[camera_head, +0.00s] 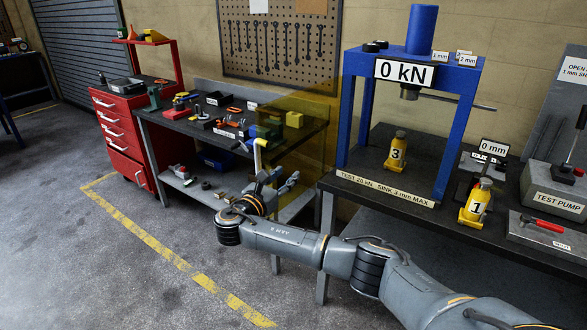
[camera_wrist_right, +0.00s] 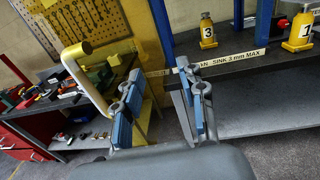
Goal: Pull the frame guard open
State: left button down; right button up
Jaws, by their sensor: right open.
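The frame guard (camera_head: 318,120) is a see-through yellow panel at the left side of the blue press frame (camera_head: 352,100). It stands out to the left, over the right end of the tool bench. Its pale yellow bar handle (camera_head: 257,155) shows just above my right gripper (camera_head: 267,184). In the right wrist view the handle (camera_wrist_right: 84,82) slants down to the left finger, and its lower end is partly hidden there. My right gripper (camera_wrist_right: 160,100) is open, with nothing seen between its fingers; I cannot tell whether a finger touches the handle. My left gripper is out of view.
A yellow jack marked 3 (camera_head: 396,153) stands inside the press, and jack 1 (camera_head: 475,202) stands to its right on the press bench. The tool bench (camera_head: 160,122) holds several small tools. The floor (camera_head: 120,270) at left is clear.

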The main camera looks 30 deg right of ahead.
jog(key=v, duration=0.6)
jog(key=shift+s+a, duration=0.2)
jog(key=shift+a, duration=0.2)
jog(key=shift+f, duration=0.1)
